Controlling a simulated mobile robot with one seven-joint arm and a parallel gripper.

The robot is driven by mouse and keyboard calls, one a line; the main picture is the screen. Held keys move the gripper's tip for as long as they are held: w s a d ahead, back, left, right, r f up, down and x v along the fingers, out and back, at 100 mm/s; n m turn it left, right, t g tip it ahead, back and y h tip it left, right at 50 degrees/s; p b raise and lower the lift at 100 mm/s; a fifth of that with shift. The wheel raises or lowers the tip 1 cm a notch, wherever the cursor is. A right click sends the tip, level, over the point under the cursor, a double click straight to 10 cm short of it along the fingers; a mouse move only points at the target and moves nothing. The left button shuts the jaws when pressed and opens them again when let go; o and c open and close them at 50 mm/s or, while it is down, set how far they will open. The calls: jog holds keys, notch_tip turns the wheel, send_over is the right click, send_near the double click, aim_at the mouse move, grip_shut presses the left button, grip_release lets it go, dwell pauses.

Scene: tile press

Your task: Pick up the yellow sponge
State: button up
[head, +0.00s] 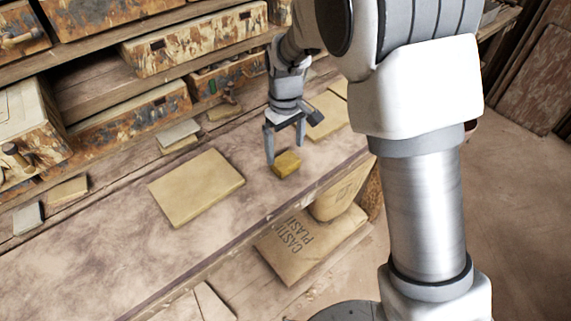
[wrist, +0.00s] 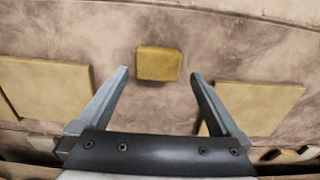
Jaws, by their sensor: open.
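The yellow sponge (head: 286,164) is a small yellow block lying on the dusty workbench (head: 110,240). In the wrist view the sponge (wrist: 159,64) lies just past the fingertips, roughly midway between them. My gripper (head: 286,154) is open and empty, pointing down close above the sponge in the head view. In the wrist view both fingers of my gripper (wrist: 160,73) are spread wider than the sponge. I cannot tell the exact height of the fingertips over the bench.
A large tan tile (head: 196,186) lies left of the sponge, and another tan tile (head: 327,116) lies behind it to the right. Shelves with worn wooden boxes (head: 195,42) line the back.

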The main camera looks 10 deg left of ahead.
aim_at(285, 160)
jog(key=shift+w+f, duration=0.2)
jog(key=shift+f, duration=2.7)
jog(key=c, duration=1.1)
jog(key=shift+r, duration=0.6)
jog(key=r, duration=0.3)
jog(key=shift+s+d+r, duration=0.2)
jog(key=shift+d+r, duration=0.1)
jog(key=shift+d, duration=0.05)
jog(key=s+d+r, duration=0.2)
jog(key=d, duration=0.1)
jog(key=s+d+r, duration=0.4)
jog(key=d, duration=0.1)
jog(key=shift+s+d+r, duration=0.1)
jog(key=shift+s+d, duration=0.15)
jog(key=shift+d, duration=0.05)
